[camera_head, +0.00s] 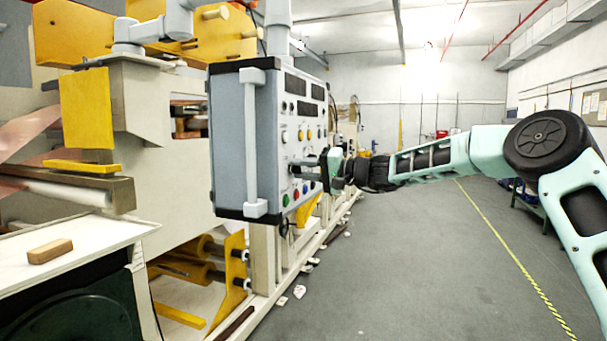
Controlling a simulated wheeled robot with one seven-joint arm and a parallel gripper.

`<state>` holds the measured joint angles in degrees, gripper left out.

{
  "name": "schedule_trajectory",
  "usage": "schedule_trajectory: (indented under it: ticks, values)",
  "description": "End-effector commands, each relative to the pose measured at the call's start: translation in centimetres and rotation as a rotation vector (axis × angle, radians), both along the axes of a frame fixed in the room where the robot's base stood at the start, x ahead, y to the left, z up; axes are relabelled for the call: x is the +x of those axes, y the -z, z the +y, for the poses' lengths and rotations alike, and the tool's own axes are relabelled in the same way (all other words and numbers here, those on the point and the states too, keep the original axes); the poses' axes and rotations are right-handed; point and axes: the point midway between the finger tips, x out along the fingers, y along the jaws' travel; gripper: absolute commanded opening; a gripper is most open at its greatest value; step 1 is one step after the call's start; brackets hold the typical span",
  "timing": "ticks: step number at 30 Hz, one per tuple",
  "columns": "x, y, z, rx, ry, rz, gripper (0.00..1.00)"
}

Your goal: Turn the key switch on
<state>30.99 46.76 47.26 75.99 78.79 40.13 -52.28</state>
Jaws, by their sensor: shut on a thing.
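The control box (242,140) hangs at the centre left, with its panel face (302,120) turned to the right. My gripper (322,163) is at the lower middle of the panel, reaching in from the right. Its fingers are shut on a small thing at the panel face. The key switch cannot be made out; the fingers cover that spot. Whether it is turned cannot be told.
A vertical grey handle (255,140) runs along the box's near edge. Machinery with yellow plates (87,108) and copper foil (25,130) fills the left. A wooden block (50,251) lies on a white table (75,240). The grey floor (410,270) at right is open.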

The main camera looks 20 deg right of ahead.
Motion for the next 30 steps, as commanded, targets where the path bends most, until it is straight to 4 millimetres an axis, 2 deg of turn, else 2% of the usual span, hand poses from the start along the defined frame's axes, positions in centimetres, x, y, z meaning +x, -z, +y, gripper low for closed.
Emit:
schedule_trajectory:
  ticks: [21, 30]
  values:
    - [0.04, 0.31, -0.11, 0.374, 0.002, 0.518, 0.04]
    - [0.03, 0.29, -0.1, 0.491, 0.002, 0.679, 0.04]
